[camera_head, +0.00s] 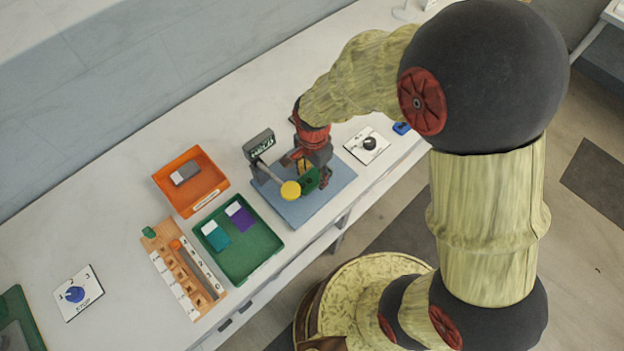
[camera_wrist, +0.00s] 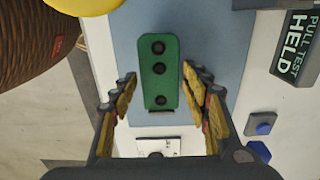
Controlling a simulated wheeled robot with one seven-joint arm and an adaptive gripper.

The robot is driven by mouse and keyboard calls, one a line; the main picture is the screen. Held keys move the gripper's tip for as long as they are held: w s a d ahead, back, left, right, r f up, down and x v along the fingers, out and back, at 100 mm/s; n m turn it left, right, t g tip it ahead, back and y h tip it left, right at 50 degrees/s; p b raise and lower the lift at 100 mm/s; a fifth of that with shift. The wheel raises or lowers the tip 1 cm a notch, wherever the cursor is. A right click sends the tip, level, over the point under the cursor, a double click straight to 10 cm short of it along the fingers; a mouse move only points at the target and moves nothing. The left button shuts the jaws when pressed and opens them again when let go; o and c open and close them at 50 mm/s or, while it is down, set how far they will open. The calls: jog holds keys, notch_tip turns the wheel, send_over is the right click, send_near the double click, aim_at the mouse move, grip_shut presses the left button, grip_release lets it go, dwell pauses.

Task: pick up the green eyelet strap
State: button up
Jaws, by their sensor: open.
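The green eyelet strap (camera_wrist: 158,55) has dark round eyelets along it. In the wrist view it lies lengthwise between the fingers of my gripper (camera_wrist: 160,78), with a gap on each side. The fingers are apart and touch nothing that I can see. In the head view the strap (camera_head: 308,183) shows as a green patch at the press, partly hidden by my gripper (camera_head: 318,178). I cannot tell how the strap is held up.
The blue-grey press base (camera_head: 318,208) carries a yellow knob (camera_head: 290,190). A sign (camera_head: 259,146) reads "PULL TEST HELD" in the wrist view. An orange tray (camera_head: 212,199), a green tray (camera_head: 240,277) and a wooden rack (camera_head: 160,240) stand to the left. A dial plate (camera_head: 357,152) is at right.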

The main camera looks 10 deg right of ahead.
jog(key=c, duration=0.3)
jog(key=c, duration=0.4)
jog(key=shift+c, duration=0.6)
